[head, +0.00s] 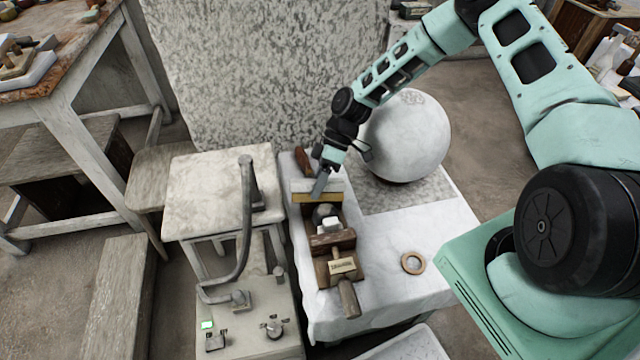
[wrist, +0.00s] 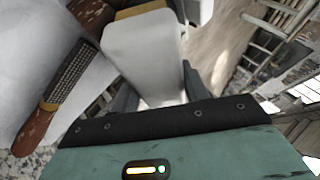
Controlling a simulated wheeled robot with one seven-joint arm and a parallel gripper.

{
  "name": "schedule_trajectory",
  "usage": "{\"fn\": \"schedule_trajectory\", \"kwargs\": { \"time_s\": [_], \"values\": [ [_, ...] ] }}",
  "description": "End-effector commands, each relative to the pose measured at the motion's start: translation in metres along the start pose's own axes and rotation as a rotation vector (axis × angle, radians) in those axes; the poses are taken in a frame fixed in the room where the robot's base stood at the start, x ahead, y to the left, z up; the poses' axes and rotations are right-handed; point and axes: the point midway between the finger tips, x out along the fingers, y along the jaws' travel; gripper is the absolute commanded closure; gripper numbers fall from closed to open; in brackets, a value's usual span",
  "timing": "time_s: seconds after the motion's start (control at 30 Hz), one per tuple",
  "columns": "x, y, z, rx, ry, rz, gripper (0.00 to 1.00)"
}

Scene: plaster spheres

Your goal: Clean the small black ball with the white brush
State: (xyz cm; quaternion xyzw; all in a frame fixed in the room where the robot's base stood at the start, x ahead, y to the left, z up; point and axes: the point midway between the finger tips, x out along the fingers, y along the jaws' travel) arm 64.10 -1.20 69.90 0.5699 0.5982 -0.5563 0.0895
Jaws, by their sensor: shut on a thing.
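The white brush (head: 303,185) shows in the head view as a pale block with a yellowish strip along its lower side. My gripper (head: 322,184) is shut on it and holds it over the far end of a wooden vise (head: 332,240). In the wrist view the brush's white body (wrist: 145,55) fills the space between my gripper's fingers (wrist: 158,90), with the yellowish strip at its far end. A small dark grey ball (head: 322,211), seemingly the black ball, sits in the vise just in front of the brush and is partly hidden. I cannot tell whether brush and ball touch.
A large pale sphere (head: 408,140) stands right of my gripper. A brown-handled rasp (wrist: 62,88) lies beside the brush in the wrist view. A ring (head: 413,263) lies on the white cloth (head: 385,270), which is mostly clear. A curved pipe (head: 245,220) rises at left.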

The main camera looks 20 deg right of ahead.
Motion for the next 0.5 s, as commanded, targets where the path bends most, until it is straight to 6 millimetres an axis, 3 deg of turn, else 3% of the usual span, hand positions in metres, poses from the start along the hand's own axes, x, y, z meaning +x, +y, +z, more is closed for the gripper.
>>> {"fn": "schedule_trajectory", "kwargs": {
  "time_s": [0.5],
  "values": [
    [-0.008,0.0,0.018,0.001,0.001,0.0,0.8]
  ]
}}
